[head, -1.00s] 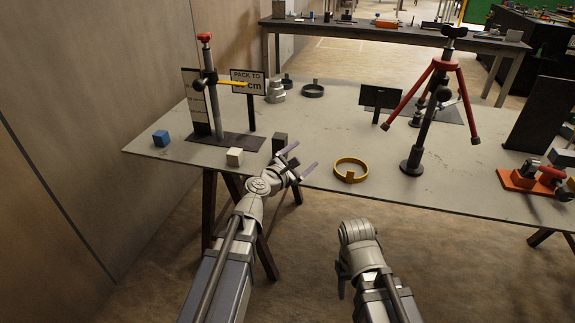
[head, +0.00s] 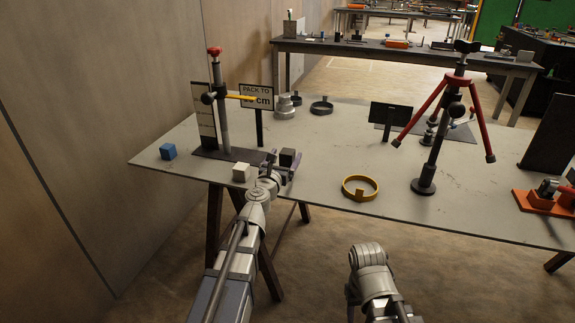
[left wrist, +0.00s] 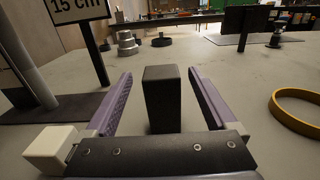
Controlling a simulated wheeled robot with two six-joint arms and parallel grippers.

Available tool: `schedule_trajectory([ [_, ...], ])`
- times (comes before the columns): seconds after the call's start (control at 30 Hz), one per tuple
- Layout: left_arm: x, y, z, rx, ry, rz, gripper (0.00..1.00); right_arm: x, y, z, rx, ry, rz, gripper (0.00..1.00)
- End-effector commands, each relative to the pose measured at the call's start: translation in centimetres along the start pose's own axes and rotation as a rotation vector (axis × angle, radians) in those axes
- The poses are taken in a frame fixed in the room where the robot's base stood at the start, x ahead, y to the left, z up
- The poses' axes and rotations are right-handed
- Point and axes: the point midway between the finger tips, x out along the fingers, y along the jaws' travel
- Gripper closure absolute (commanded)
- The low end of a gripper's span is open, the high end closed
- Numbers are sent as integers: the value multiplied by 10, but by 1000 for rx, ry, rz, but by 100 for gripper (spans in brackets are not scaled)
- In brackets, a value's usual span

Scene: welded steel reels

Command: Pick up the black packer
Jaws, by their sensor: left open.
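The black packer (head: 288,157) is a small dark upright block near the front edge of the grey table. In the left wrist view the packer (left wrist: 163,96) stands between the two purple fingers, with a gap on each side. My left gripper (head: 282,163) is open around it, low over the table, and its fingers do not touch it. My right arm is folded low in front of the table, and its jaws cannot be made out.
A white block (head: 241,173) sits just left of my left gripper, close to it in the wrist view. Further left are a blue block (head: 168,151) and a post stand (head: 222,125) with a sign (head: 256,97). A yellow ring (head: 360,188) lies to the right.

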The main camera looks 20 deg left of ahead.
Motion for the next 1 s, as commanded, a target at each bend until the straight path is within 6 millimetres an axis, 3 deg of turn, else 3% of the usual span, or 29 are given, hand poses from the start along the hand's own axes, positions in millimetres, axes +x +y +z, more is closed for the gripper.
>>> schedule_trajectory([
  [0.17, 10, 0, 2, 1, 0, -1, 10, -2, 0, 0, 0, 0, 0, 50],
  [0.43, 49, -2, 4, 1, 0, -2, 10, -4, 0, 0, 0, 0, 0, 50],
  [0.7, 51, -2, 4, 1, 0, -1, 10, -4, 0, 0, 0, 0, 0, 50],
  [1.0, 51, -2, 4, 1, 0, -1, 44, -4, 0, 0, 0, 0, 0, 50],
])
